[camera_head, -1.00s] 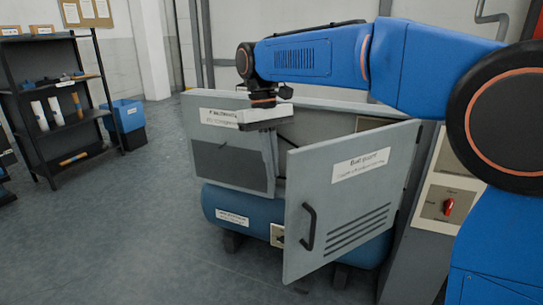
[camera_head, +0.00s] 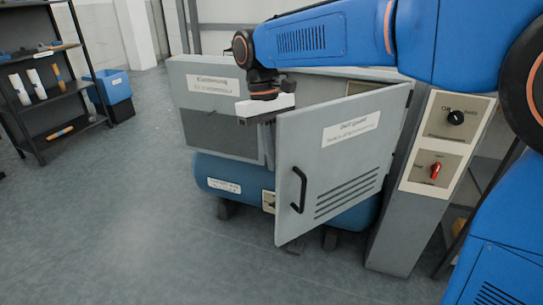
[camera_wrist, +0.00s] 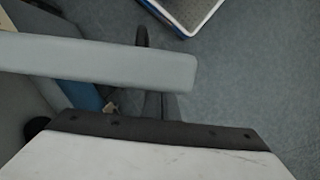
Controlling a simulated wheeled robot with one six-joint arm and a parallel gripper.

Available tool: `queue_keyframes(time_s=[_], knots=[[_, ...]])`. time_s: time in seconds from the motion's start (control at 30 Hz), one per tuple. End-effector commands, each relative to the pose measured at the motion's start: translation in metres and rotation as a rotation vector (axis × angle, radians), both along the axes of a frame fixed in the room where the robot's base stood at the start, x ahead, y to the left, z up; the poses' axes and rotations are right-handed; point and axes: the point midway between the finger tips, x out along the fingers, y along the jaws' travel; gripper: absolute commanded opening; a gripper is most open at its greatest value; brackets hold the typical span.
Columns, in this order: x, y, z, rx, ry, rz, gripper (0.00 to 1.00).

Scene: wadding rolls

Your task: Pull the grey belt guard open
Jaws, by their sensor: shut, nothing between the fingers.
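The grey belt guard (camera_head: 345,165) is a hinged door with a label, slots and a black handle (camera_head: 298,190). It stands swung out from the machine, with its hinge side at the right. My gripper (camera_head: 268,140) points down beside the guard's free left edge, on the machine side, and is shut and empty. It is not on the handle. In the wrist view the guard's top edge (camera_wrist: 100,60) crosses as a pale bar, with the dark handle (camera_wrist: 142,35) beyond it. Whether my fingers touch the guard cannot be told.
A grey labelled housing panel (camera_head: 205,82) is left of my gripper. A blue tank (camera_head: 230,172) lies below. A control post with a black knob (camera_head: 456,118) and red switch (camera_head: 435,170) stands right of the guard. The floor (camera_head: 130,220) in front is clear. A shelf (camera_head: 50,85) stands far left.

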Motion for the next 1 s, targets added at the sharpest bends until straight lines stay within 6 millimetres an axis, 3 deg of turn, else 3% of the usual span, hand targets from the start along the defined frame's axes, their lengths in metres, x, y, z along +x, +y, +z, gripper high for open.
queue_keyframes(time_s=[0.27, 0.47, 0.67, 1.0], knots=[[-0.005, -0.003, 0.0, 0.0, 0.0, 0.01, 0.0], [-0.025, -0.014, 0.001, 0.0, -0.001, 0.058, 0.0], [-0.061, -0.037, 0.001, 0.0, -0.001, 0.143, 0.0], [-0.125, -0.093, 0.0, 0.001, -0.002, 0.321, 0.0]])
